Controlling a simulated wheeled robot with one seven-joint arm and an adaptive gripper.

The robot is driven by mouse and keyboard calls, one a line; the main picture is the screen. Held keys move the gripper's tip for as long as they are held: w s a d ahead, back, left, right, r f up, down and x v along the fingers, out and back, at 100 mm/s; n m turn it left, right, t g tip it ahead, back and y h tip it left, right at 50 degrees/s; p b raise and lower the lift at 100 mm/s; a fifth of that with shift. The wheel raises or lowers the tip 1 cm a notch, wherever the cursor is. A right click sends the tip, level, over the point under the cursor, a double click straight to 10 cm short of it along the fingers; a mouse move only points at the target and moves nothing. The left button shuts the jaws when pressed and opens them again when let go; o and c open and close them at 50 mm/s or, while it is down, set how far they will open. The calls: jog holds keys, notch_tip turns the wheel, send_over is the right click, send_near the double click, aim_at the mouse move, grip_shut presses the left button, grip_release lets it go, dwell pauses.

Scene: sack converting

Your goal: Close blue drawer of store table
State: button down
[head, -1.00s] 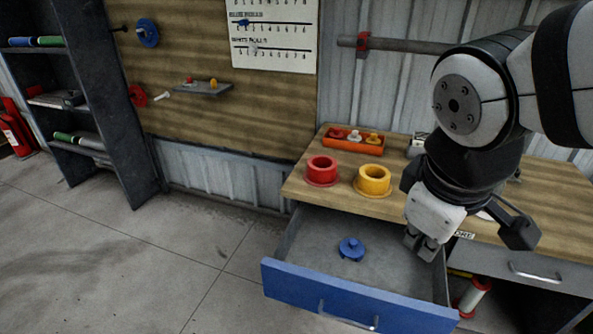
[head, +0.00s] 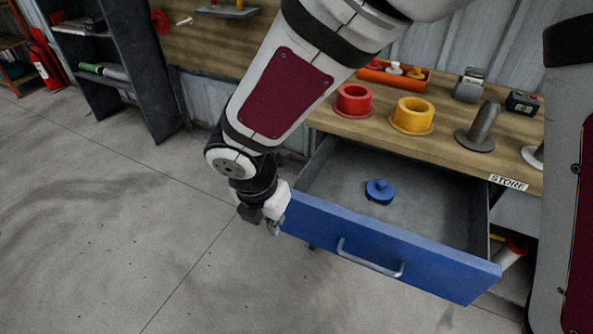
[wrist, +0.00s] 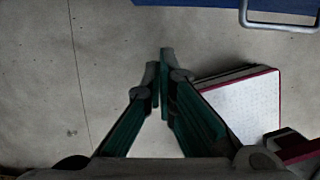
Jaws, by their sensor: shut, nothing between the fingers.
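The blue drawer (head: 425,262) of the store table (head: 465,145) stands pulled out, its grey tray showing. A blue knobbed part (head: 379,191) lies inside it. The drawer's silver handle (head: 370,262) is on the front face. My gripper (head: 272,226) is shut and empty, beside the left end of the drawer front; I cannot tell whether it touches. In the wrist view the fingertips (wrist: 162,62) are together above the floor. There the blue drawer front (wrist: 220,6) and its handle (wrist: 278,22) show at the top right, apart from the fingers.
On the table stand a red ring (head: 353,100), a yellow ring (head: 412,116), a grey post (head: 483,128) and an orange tray (head: 393,77) of small parts. A dark shelf (head: 120,85) stands at the left. The floor (head: 150,215) before the drawer is clear.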

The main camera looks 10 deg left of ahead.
aim_at(292, 219)
jog(key=shift+w+d+f+b, duration=0.35)
jog(key=shift+w+f+b, duration=0.25)
jog(key=shift+w+f, duration=0.65)
jog(key=shift+w+d+f+b, duration=0.35)
jog(key=shift+w+f+b, duration=0.35)
jog(key=shift+f, duration=1.1)
jog(key=shift+w+d+f+b, duration=0.45)
jog(key=shift+w+f, duration=0.6)
jog(key=shift+f, duration=0.45)
jog(key=shift+a, duration=0.1)
jog(key=shift+w+d, duration=0.2)
jog(key=shift+w, duration=0.35)
jog(key=w+d+p, duration=0.1)
jog(key=w+d, duration=0.1)
jog(key=w, duration=0.5)
jog(key=w+d+p, duration=0.1)
jog(key=w+d, duration=0.1)
jog(key=w, duration=0.6)
jog(key=w+d+p, duration=0.1)
jog(key=w+d, duration=0.2)
jog(key=w, duration=0.4)
jog(key=shift+w+d+p, duration=0.1)
jog(key=shift+w+p, duration=0.15)
jog(key=shift+p, duration=0.15)
